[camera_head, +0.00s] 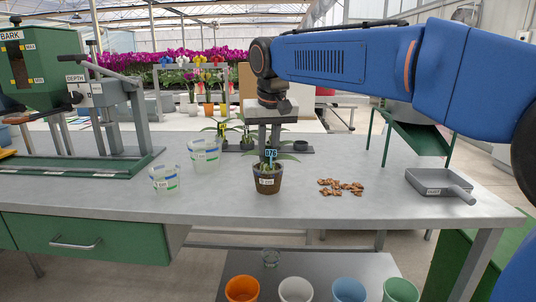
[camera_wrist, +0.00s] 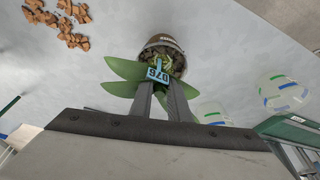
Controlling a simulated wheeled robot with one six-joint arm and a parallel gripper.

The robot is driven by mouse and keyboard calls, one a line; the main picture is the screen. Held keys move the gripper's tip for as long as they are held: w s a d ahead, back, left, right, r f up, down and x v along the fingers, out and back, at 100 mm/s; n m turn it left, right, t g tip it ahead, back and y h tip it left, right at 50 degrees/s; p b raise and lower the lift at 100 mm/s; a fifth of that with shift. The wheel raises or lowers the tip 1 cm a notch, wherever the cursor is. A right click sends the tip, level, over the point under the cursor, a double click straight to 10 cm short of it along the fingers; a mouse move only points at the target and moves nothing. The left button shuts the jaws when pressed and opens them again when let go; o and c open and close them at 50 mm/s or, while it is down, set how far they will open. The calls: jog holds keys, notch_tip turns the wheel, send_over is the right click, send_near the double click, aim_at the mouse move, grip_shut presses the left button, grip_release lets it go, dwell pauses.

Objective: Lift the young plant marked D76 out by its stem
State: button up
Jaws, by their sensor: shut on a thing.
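The young plant (camera_head: 286,157) has green leaves and a blue tag (camera_head: 270,154) reading D76. It stands upright in a brown pot (camera_head: 267,181) filled with bark, on the grey bench. My gripper (camera_head: 268,150) points down over the pot and is shut on the plant's stem, just above the pot's rim. In the wrist view, my gripper's fingers (camera_wrist: 162,97) meet at the plant, behind the tag (camera_wrist: 158,73), with leaves (camera_wrist: 124,70) spreading to the side. The pot (camera_wrist: 166,52) is beyond the fingertips. The stem itself is mostly hidden by the fingers and the tag.
Loose bark pieces (camera_head: 341,187) lie right of the pot, with a grey dustpan (camera_head: 440,184) farther right. Two clear tubs (camera_head: 164,180) (camera_head: 204,155) stand to the left. A dark tray (camera_head: 305,150) with other plants is behind. A green press (camera_head: 60,170) fills the left end.

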aim_at(268, 144)
jog(key=shift+r, duration=1.55)
jog(key=shift+r, duration=0.1)
jog(key=shift+r, duration=2.4)
